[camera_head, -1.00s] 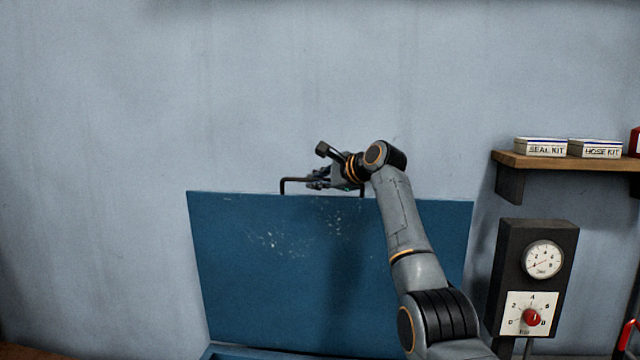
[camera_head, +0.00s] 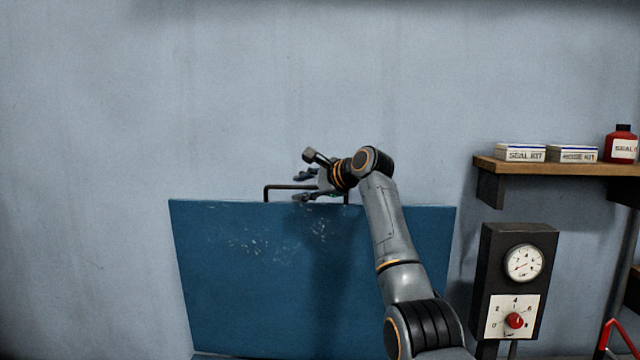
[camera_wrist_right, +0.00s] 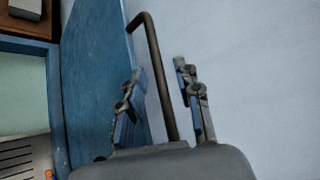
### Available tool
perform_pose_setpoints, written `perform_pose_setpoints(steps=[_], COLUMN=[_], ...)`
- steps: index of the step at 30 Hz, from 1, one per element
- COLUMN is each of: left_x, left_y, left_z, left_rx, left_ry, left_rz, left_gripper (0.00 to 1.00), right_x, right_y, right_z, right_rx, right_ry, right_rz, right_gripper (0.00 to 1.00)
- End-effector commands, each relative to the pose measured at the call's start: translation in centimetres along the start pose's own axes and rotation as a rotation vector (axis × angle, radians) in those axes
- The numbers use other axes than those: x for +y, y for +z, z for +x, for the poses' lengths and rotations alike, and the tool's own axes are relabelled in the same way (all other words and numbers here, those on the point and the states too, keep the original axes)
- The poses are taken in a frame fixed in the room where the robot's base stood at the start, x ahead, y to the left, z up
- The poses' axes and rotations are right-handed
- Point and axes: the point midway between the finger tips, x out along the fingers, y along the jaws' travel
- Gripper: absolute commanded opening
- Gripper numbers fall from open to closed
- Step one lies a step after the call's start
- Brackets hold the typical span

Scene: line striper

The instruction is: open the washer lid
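The blue washer lid (camera_head: 270,290) stands raised, nearly upright, in front of the wall. Its dark bar handle (camera_head: 280,187) is at the top edge. In the wrist view the lid (camera_wrist_right: 95,60) is on the left and the handle (camera_wrist_right: 158,65) runs down between my fingers. My right gripper (camera_head: 304,186) is open at the right part of the handle, one finger above the bar and one below. In the wrist view the fingers (camera_wrist_right: 163,98) stand apart, with gaps to the bar. My left gripper is out of view.
A wooden shelf (camera_head: 560,168) at right carries two white kit boxes and a red bottle (camera_head: 621,145). A dark control box (camera_head: 490,285) with gauge and red knob is on the wall below. The wrist view shows the washer's open pale interior (camera_wrist_right: 22,95) at left.

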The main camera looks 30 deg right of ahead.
Motion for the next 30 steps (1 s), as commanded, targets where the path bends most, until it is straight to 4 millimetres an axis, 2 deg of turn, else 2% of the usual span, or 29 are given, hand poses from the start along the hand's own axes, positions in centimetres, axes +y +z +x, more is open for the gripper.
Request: perform_pose_setpoints(steps=[9, 15, 21, 30], left_x=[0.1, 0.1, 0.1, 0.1], left_y=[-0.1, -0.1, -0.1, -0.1], left_z=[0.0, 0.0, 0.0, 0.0], left_rx=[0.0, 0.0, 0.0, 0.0], left_ry=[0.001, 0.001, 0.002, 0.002], left_rz=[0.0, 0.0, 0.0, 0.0], left_gripper=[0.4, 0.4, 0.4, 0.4], right_x=[0.0, 0.1, 0.2, 0.2], right_y=[-0.1, -0.1, -0.1, -0.1], right_z=[-6.1, -9.3, -10.5, -10.6], right_rx=[0.003, 0.003, 0.002, 0.002], right_ry=[-0.003, 0.0, 0.003, 0.003], right_rz=[-0.002, -0.001, 0.0, 0.0], right_gripper=[0.34, 0.34, 0.34, 0.34])
